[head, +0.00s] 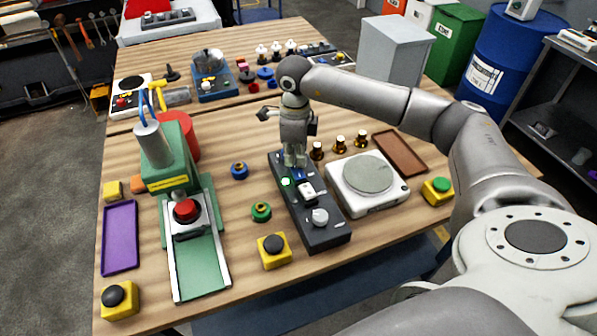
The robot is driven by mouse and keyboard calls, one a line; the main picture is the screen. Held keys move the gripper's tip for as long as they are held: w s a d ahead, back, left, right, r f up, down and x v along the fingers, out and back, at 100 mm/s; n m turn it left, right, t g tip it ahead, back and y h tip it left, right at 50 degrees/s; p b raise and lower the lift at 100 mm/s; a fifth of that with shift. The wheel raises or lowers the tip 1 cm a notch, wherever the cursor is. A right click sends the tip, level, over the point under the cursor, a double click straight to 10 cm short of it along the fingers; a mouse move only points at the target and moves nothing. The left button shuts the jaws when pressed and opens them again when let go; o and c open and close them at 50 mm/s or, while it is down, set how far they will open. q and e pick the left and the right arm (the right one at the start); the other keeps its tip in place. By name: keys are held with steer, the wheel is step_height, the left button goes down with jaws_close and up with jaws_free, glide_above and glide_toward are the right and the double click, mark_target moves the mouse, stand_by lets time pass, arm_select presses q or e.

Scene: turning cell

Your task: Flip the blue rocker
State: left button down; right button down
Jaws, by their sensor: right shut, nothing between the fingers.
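The blue rocker (298,175) sits near the far end of a long dark control box (326,237). It is small and partly covered by my right gripper, so which way it is tipped cannot be made out. My right gripper (294,163) points down right over the far end of the box, fingers shut and empty, with the tips at or just above the rocker; whether they touch cannot be told. A lit green lamp (286,182), a white switch (306,191) and a grey knob (320,217) are on the same box. My left gripper is out of view.
A scale (378,202) stands close right of the box, with small brown bottles (340,144) behind it. A green press (172,155) stands left. Yellow-based buttons (274,257) (437,196) and small rings (261,211) lie around. Some wood is bare left of the box.

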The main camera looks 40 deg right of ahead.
steer(key=shift+s+f+b, duration=0.1)
steer(key=shift+f+b, duration=0.4)
steer(key=shift+f, duration=0.2)
steer(key=shift+r, duration=0.15)
steer(key=shift+r+p, duration=0.55)
steer(key=shift+r, duration=0.05)
steer(key=shift+r+p, duration=1.55)
steer(key=shift+r, duration=1.25)
steer(key=shift+f, duration=0.1)
